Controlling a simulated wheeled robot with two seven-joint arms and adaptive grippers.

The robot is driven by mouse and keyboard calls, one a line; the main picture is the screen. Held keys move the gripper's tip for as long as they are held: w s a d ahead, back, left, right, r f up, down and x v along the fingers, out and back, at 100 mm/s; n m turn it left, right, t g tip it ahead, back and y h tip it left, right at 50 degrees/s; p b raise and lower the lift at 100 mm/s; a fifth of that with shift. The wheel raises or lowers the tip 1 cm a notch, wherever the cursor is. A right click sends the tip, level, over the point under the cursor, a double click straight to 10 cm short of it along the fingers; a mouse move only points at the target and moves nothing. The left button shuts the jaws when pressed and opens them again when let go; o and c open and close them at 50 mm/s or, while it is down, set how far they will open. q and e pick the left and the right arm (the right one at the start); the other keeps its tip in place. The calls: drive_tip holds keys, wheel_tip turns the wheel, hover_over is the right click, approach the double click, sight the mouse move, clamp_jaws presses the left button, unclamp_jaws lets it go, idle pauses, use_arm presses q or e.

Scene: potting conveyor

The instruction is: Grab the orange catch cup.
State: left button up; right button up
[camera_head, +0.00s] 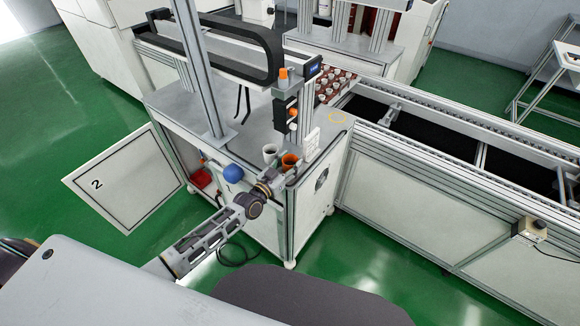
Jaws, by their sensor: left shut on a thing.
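The orange catch cup (289,160) stands near the front corner of the grey cabinet top, with its open mouth facing up. My left gripper (283,173) reaches up to it from the lower left and is shut on it. The fingers and the lower part of the cup are small and partly hidden by my wrist. My right gripper is not in view.
A white cup (270,152) stands just left of the orange cup. A blue ball-shaped thing (233,173) is at the cabinet's front edge. A dispensing head (285,108) hangs above. The conveyor (440,130) runs off to the right.

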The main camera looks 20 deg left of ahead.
use_arm(q)
drive_tip(key=shift+c, duration=0.2)
wheel_tip(320, 180, up, 10)
drive_tip(key=shift+p, duration=0.3)
idle(0.6)
idle(0.5)
